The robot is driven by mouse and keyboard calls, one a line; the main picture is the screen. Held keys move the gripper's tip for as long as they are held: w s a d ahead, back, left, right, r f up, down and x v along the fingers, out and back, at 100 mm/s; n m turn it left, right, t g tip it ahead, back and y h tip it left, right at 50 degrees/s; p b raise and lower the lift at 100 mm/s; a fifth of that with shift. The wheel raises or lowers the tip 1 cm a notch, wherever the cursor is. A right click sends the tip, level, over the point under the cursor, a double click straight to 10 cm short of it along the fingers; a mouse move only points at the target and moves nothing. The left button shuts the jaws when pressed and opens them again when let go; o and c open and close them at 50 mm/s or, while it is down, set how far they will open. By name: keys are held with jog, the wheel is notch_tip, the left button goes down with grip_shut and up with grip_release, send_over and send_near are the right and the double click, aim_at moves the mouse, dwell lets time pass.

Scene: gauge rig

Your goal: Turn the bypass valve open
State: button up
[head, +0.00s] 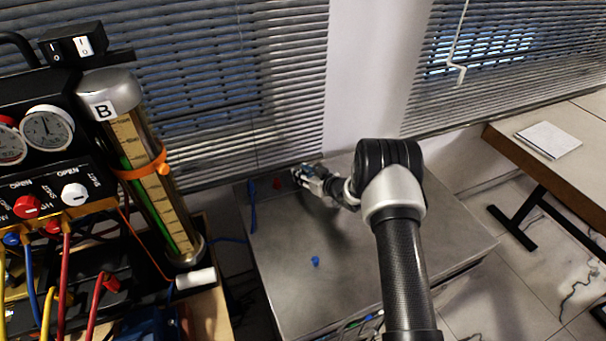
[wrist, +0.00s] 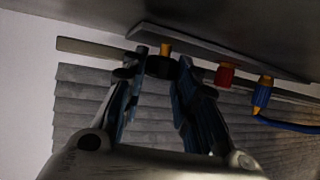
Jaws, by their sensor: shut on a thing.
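My gripper (head: 308,178) is at the far left part of the grey cabinet top in the head view, near the blinds. In the wrist view my gripper (wrist: 161,70) has its two fingers on either side of a small black knob (wrist: 160,66) with a yellow stem (wrist: 166,48), and is shut on it. I see no label on this knob, so I cannot tell from the picture that it is the bypass valve. The fingers hide part of it. In the head view my gripper hides the knob.
Beside the held knob are a red knob (wrist: 226,76) and a blue fitting (wrist: 262,95) with a blue hose. A pale flat bar (wrist: 90,48) lies on the other side. A small blue piece (head: 315,261) lies on the cabinet top (head: 285,290). The gauge panel (head: 45,165) stands left.

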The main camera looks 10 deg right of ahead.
jog(key=shift+d+y, duration=0.1)
jog(key=shift+y, duration=0.2)
jog(key=shift+c, duration=0.3)
jog(key=shift+w+n+g+y+b, duration=0.15)
jog(key=shift+n+g+y+b, duration=0.3)
jog(key=shift+n, duration=0.25)
jog(key=n+g+y+b, duration=0.2)
jog(key=shift+w+d+f+n+y+b, duration=0.1)
jog(key=shift+d+f+n+y+b, duration=0.1)
jog(key=shift+n+y+b, duration=0.15)
jog(key=shift+n+g+y+b, duration=0.4)
jog(key=shift+n+g+b, duration=0.2)
jog(key=shift+b, duration=0.6)
jog(key=shift+r+n+g+b, duration=0.2)
jog(key=shift+n+g+b, duration=0.15)
jog(key=shift+b, duration=0.05)
jog(key=o, duration=1.1)
jog(key=shift+c, duration=0.2)
